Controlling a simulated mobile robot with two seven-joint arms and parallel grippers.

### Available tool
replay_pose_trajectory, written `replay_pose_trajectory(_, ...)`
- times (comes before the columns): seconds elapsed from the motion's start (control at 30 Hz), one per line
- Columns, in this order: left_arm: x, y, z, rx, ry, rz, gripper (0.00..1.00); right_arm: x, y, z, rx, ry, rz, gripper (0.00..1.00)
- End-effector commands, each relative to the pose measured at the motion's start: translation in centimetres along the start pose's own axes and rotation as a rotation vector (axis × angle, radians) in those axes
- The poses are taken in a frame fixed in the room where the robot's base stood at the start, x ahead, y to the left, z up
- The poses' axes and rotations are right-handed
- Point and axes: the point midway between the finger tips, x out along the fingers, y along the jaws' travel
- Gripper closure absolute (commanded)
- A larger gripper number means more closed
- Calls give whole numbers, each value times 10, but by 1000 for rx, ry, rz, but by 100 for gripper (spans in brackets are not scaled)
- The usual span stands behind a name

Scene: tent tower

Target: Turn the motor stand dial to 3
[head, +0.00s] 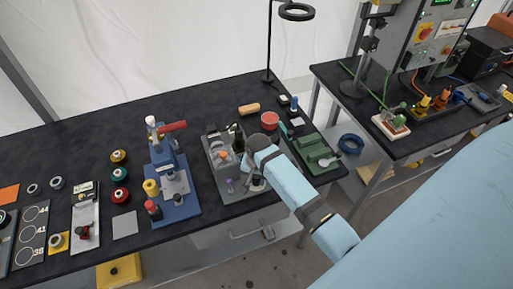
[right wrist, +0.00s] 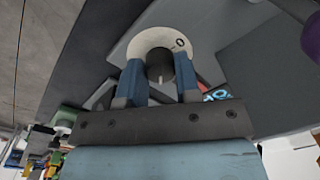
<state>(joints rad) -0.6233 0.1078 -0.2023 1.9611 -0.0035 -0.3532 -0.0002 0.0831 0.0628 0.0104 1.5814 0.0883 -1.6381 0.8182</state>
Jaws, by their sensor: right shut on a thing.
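The motor stand (head: 236,192) is a grey unit on the dark bench, with an orange part and a purple knob on it. Its dial (right wrist: 150,40) shows in the right wrist view as a pale round plate with a black 0 at its upper right and a dark grey knob (right wrist: 160,70) at its middle. My right gripper (right wrist: 160,80) has its two blue fingers on either side of this knob, shut on it. In the head view my right arm reaches in from the lower right and hides much of the dial. My left gripper is not in view.
A blue press (head: 174,190) stands left of the motor stand, and a green fixture (head: 316,152) lies to its right. A red bowl (head: 270,120) and a wooden cylinder (head: 248,109) sit behind. A second bench with a control panel (head: 425,45) stands at the right.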

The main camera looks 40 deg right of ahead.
Motion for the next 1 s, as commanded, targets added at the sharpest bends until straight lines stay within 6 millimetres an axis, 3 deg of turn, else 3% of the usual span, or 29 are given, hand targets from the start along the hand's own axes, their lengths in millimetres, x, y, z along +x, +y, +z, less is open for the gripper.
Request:
replay_pose_trajectory(0.3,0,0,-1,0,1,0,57,-2,0,-1,1,4,-2,93)
replay_pose_trajectory(0.33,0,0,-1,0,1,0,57,-2,0,-1,1,4,-2,67)
replay_pose_trajectory(0.43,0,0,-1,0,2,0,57,-1,0,-1,1,4,-2,44)
replay_pose_trajectory(0.77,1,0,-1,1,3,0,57,-3,0,-1,0,2,-2,44)
replay_pose_trajectory(0.87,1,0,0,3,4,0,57,-12,-1,-1,0,3,-3,44)
replay_pose_trajectory(1.0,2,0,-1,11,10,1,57,-39,-1,-1,0,5,-5,44)
